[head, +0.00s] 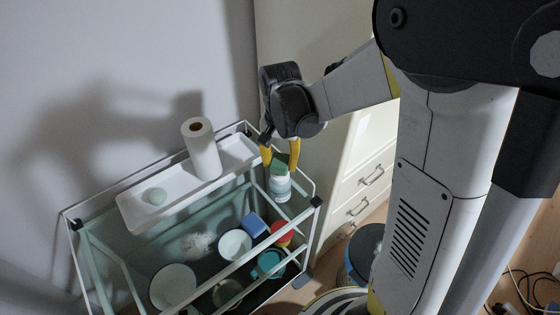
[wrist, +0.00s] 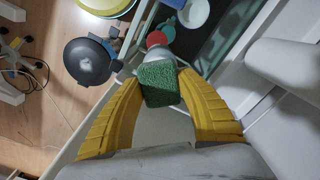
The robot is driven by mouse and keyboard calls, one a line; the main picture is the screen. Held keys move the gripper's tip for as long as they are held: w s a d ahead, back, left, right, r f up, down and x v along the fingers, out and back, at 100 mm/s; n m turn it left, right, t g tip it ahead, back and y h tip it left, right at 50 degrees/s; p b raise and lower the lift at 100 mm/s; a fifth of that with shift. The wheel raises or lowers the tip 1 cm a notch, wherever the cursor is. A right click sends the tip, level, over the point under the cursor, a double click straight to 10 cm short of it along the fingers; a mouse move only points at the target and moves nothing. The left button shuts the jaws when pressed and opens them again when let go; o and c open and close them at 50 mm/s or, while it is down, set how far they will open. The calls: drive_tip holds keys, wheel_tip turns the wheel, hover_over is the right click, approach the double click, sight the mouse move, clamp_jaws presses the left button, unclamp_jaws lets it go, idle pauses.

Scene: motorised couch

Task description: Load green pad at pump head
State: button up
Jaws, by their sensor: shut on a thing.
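My gripper (head: 280,150) is shut on a green pad (head: 280,162), with its yellow fingers pointing down at the right end of the trolley. In the wrist view the rough-faced pad (wrist: 159,84) sits between the two yellow fingertips (wrist: 160,78). A white bottle with a teal band (head: 280,187) stands upright directly below the pad in the head view. Its top is hidden behind the pad, so I cannot see the pump head, nor tell whether the pad touches it. In the wrist view a pale rounded part, likely the bottle (wrist: 155,53), shows just beyond the pad.
The trolley (head: 150,186) has a white upper tray (head: 225,167) holding a paper roll (head: 201,150) and a pale round object (head: 157,196). Bowls (head: 173,287), a blue block (head: 254,225) and a teal mug (head: 268,264) are lower down. A drawer cabinet (head: 345,190) stands close right.

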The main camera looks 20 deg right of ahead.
sight(280, 161)
drive_tip(key=shift+f+b, duration=0.55)
drive_tip(key=shift+f, duration=0.05)
idle(1.2)
idle(0.4)
wheel_tip(280, 161, up, 7)
drive_tip(key=p, duration=0.5)
idle(0.3)
idle(0.6)
